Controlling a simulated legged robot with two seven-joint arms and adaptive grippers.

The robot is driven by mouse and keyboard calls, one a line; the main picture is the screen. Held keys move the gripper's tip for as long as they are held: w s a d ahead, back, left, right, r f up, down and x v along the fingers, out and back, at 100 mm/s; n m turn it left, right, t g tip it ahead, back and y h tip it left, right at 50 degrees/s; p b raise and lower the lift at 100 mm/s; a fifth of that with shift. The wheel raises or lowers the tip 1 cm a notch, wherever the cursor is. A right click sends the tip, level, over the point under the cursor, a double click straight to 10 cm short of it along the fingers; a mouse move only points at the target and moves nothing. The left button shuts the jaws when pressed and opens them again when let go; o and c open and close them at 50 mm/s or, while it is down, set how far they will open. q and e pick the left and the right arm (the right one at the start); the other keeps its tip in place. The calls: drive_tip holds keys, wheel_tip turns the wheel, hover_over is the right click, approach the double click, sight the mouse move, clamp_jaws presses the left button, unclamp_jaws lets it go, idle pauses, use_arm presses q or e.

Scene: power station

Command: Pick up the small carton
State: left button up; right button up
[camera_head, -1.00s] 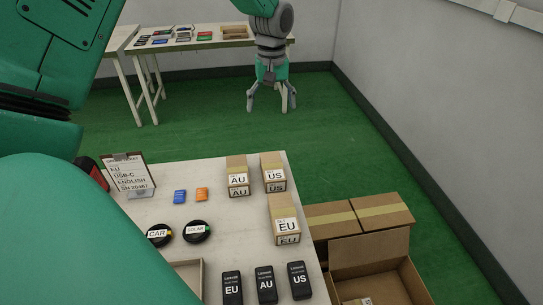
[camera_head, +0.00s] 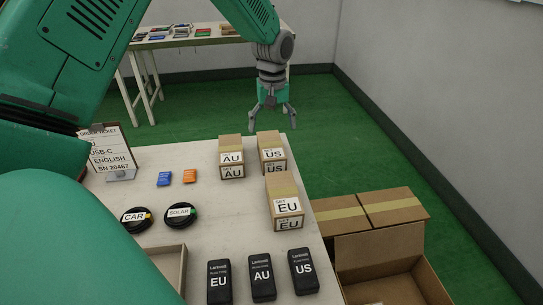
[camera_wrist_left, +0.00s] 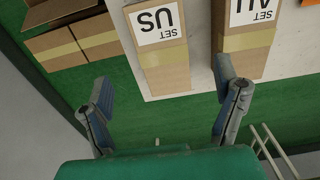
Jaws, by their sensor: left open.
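Small cartons stand on the near table (camera_head: 225,258): the AU carton (camera_head: 231,157), the US carton (camera_head: 271,152) and the EU carton (camera_head: 284,203). My left gripper (camera_head: 273,127) points down, open and empty, beyond the far edge of the table behind the AU and US cartons. In the left wrist view, its open fingers (camera_wrist_left: 161,85) are apart, with the US carton (camera_wrist_left: 157,48) ahead between them and the AU carton (camera_wrist_left: 246,42) toward the right finger. Neither finger visibly touches a carton. My right gripper is not in view.
Blue and orange cards, cable coils (camera_head: 181,214), an order ticket stand (camera_head: 106,155), a tray (camera_head: 178,262) and black EU, AU, US adapters (camera_head: 262,278) share the table. Closed (camera_head: 365,210) and open (camera_head: 380,250) cardboard boxes stand at its right. Another table is behind.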

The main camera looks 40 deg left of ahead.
sight(270, 145)
use_arm(q)
wheel_tip(270, 145, down, 5)
drive_tip(key=shift+r, duration=0.15)
drive_tip(key=shift+a+f+b, duration=0.3)
drive_tip(key=shift+a+f, duration=0.15)
drive_tip(key=shift+f, duration=0.15)
drive_tip(key=f, duration=0.3)
drive_tip(key=f+b, duration=0.1)
drive_tip(key=shift+w+a+f, duration=0.15)
drive_tip(key=shift+w+f, duration=0.1)
drive_tip(key=shift+w, duration=0.05)
drive_tip(key=shift+d+f, duration=0.1)
drive_tip(key=shift+d, duration=0.15)
drive_tip(key=shift+s+a, duration=0.1)
drive_tip(key=shift+a, duration=0.2)
drive_tip(key=c, duration=1.5)
